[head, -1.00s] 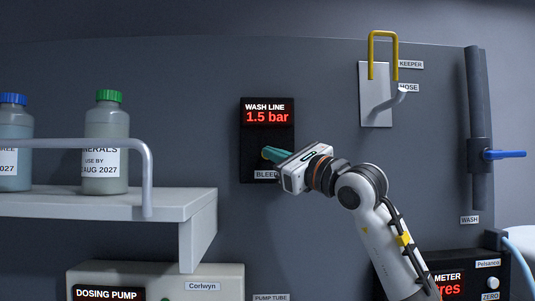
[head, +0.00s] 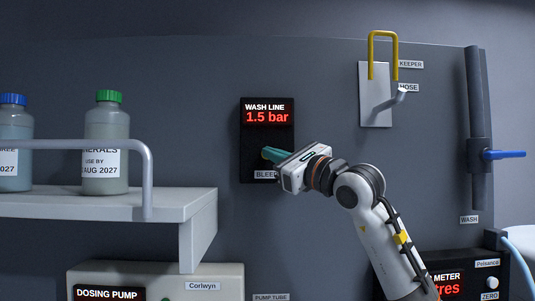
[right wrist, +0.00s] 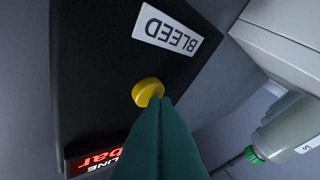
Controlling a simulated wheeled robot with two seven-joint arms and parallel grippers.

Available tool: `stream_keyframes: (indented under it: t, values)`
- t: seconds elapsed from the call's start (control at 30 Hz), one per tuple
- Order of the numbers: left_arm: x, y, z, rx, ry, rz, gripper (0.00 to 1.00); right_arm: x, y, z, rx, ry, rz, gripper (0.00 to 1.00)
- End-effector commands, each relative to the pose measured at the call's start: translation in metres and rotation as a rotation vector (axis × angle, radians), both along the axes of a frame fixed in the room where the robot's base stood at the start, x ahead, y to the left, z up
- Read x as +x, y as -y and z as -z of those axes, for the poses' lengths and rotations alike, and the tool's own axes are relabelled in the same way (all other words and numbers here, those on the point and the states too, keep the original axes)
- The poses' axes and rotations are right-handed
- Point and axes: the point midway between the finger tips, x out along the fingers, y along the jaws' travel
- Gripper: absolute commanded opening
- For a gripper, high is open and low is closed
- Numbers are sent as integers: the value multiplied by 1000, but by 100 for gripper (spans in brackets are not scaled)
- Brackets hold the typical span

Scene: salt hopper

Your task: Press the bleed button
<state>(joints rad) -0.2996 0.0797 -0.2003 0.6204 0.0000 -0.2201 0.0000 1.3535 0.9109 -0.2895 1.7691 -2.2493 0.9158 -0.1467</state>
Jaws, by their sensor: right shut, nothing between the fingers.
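The wash line panel (head: 267,137) is a black box on the grey wall, with a red display reading 1.5 bar. Its yellow bleed button (right wrist: 147,91) shows in the right wrist view, beside the upside-down BLEED label (right wrist: 166,30). In the head view the button is mostly hidden behind my fingers. My right gripper (head: 268,154) is shut and empty, with its green fingertips at the button. In the right wrist view the fingertips (right wrist: 160,101) overlap the button's edge; I cannot tell whether they touch it. My left gripper is not in view.
A white shelf (head: 110,203) with a rail and two capped bottles juts out at the left. A hook plate (head: 375,95) with a yellow keeper is at the upper right. A pipe with a blue lever (head: 505,154) stands further right. Instrument boxes are below.

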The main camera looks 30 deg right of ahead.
Motion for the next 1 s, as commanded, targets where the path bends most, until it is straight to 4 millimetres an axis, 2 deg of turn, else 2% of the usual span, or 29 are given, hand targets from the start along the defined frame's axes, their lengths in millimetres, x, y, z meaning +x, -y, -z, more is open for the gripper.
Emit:
stream_keyframes:
  t: [0.53, 1.0]
  values:
    - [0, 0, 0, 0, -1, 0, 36, 2, 1, 0, 0, -1, 0, 0]
    - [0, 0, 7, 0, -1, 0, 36, -14, -8, 1, -1, 1, 1, 0]
